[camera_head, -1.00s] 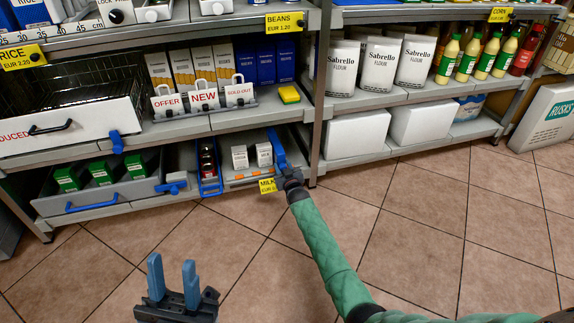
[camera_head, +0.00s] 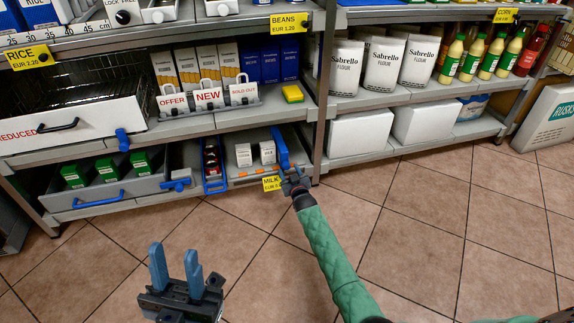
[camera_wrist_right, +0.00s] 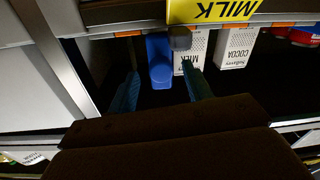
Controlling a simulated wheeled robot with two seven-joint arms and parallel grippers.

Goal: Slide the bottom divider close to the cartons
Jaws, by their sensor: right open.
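The bottom divider (camera_head: 281,150) is blue and stands on the bottom shelf, right of two white cartons, with a gap between. The cartons are a milk carton (camera_head: 243,155) and a cocoa carton (camera_head: 267,152). My right gripper (camera_head: 293,180) is at the shelf's front by the divider. In the right wrist view, the divider's blue front part (camera_wrist_right: 159,62) lies between the open fingers (camera_wrist_right: 160,92), with no clear contact. The milk carton (camera_wrist_right: 194,48) and cocoa carton (camera_wrist_right: 236,46) show to its right there. My left gripper (camera_head: 176,268) is open and empty above the floor.
A yellow milk price tag (camera_head: 272,184) hangs on the shelf edge just left of my right gripper. A metal shelf post (camera_head: 321,110) stands close to the right. A blue-framed tray (camera_head: 213,168) is left of the cartons. The floor in front is clear.

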